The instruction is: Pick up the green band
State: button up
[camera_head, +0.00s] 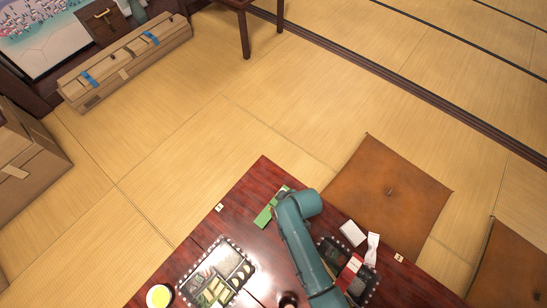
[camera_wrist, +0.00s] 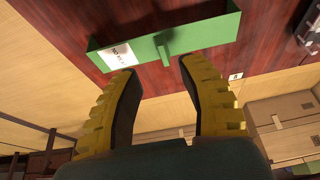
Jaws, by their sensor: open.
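The green band (camera_head: 264,216) lies on the dark red table near its far corner, partly covered by my arm in the head view. In the wrist view the band (camera_wrist: 205,35) is a long green strip standing on edge, with a white printed label (camera_wrist: 118,55) at its left and a short green tab projecting from its middle. My gripper (camera_wrist: 159,65) is open, with its two yellow-backed fingers apart and nothing held between them. The band stretches across just beyond the fingertips, with its tab between their lines. I cannot tell whether they touch.
The table (camera_head: 240,190) also holds a lunch tray (camera_head: 242,294), a yellow-filled cup (camera_head: 159,296), a white box (camera_head: 353,233) and a red packet (camera_head: 350,272). A brown cushion (camera_head: 385,205) lies beyond the table.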

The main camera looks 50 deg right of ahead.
aim_at(274, 205)
jog(key=b+x, duration=0.4)
jog(key=x, duration=0.1)
jog(key=shift+s+a+f, duration=0.2)
jog(key=shift+a, duration=0.1)
jog(key=shift+w+r, duration=0.1)
jog(key=shift+r, duration=0.1)
grip_shut()
